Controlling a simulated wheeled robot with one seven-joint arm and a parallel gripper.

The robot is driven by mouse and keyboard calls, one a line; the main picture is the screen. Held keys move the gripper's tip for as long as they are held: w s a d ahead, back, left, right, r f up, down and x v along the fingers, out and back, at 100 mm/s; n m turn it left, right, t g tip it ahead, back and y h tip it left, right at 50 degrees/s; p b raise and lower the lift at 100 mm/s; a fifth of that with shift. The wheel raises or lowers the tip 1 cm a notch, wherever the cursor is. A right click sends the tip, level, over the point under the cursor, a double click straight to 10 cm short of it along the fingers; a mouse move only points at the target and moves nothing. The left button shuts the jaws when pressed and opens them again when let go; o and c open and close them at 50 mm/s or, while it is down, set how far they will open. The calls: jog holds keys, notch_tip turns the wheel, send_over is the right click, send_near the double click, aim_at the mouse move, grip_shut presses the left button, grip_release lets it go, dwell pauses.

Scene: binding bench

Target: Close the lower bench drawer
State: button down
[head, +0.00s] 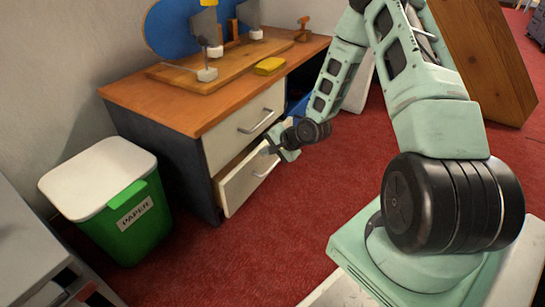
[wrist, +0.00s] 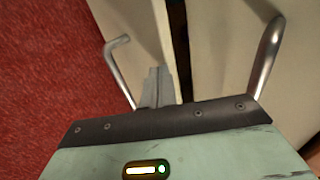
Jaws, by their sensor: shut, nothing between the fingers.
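The lower bench drawer (head: 240,187) has a cream front with a metal bar handle. It stands out a little from the bench, below the upper drawer (head: 232,138), which looks flush. My gripper (head: 273,148) is at the top right part of the lower drawer's front. In the wrist view my gripper's fingers (wrist: 158,85) are together and empty, over the lower drawer's front (wrist: 135,25) near its top edge. I cannot tell whether they touch it. The lower handle (wrist: 118,70) is left of the fingers, and the upper handle (wrist: 268,50) is right.
The bench top (head: 140,93) carries a wooden board with a tool and a yellow block (head: 270,66). A green paper bin (head: 125,225) with a white lid stands left of the drawers. Red carpet (head: 255,245) is clear in front. A wooden panel (head: 485,60) leans at the right.

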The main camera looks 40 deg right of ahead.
dwell(0.3)
jog(key=shift+w+a+r+p, duration=0.15)
jog(key=shift+w+a+p, duration=0.05)
jog(key=shift+w+p, duration=0.35)
jog(key=shift+w+a+r+p, duration=0.15)
jog(key=shift+w+p, duration=0.25)
jog(key=shift+p, duration=0.2)
jog(key=shift+w+a+f, duration=0.1)
jog(key=shift+w+f, duration=0.15)
jog(key=shift+w, duration=0.05)
